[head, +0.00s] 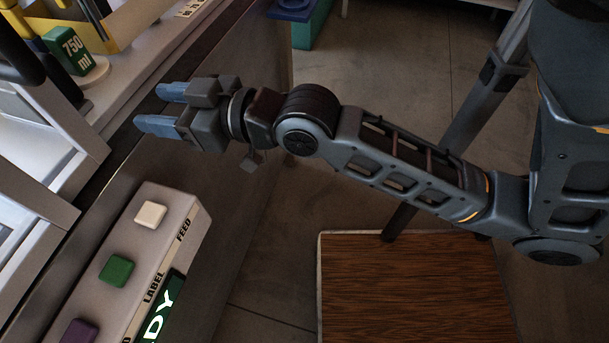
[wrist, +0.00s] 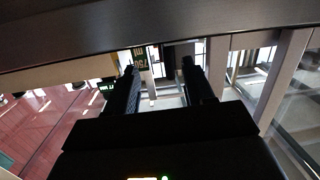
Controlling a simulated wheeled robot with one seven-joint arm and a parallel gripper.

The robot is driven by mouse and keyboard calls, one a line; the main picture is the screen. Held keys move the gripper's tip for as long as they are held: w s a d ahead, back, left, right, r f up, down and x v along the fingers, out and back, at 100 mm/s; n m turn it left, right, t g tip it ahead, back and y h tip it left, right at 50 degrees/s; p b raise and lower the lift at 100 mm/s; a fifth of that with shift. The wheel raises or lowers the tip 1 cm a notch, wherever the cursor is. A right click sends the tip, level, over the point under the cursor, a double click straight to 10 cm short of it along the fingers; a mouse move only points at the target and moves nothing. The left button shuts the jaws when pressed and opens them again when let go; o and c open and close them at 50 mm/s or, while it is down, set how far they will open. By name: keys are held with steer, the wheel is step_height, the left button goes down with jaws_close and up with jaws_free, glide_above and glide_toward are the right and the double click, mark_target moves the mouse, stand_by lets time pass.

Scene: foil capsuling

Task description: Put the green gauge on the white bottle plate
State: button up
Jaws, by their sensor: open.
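The green gauge (head: 68,50), a block marked "750 ml", is at the upper left in the head view. It appears to rest on a round white plate (head: 92,72), whose near rim shows below it. My gripper (head: 154,106) is open and empty, with blue fingertips pointing left. It is apart from the gauge, to its lower right, over the bench's front edge. In the wrist view the gauge (wrist: 140,60) shows upside down between the dark fingers, beyond the tips. The exact contact between gauge and plate is partly hidden.
A light panel with white, green and purple buttons (head: 118,269) is at the lower left. Pale frame posts (head: 35,190) and a dark rounded part stand left of the gauge. A yellow-edged tray (head: 120,35) lies behind it. A wood-topped surface (head: 410,290) is below my arm.

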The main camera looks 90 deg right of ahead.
steer(key=s+a+f+n+y, duration=0.1)
steer(key=s+a+f+y, duration=0.1)
steer(key=s+a, duration=0.4)
steer(key=s+a+f+n+g+y, duration=0.1)
steer(key=s+a+f, duration=0.3)
steer(key=s, duration=0.9)
steer(key=a, duration=0.3)
steer(key=shift+s+f+g+y, duration=0.15)
steer(key=shift+s+g+y, duration=0.15)
steer(key=shift+s+y, duration=0.1)
steer(key=shift+w, duration=0.1)
steer(key=shift+c, duration=0.2)
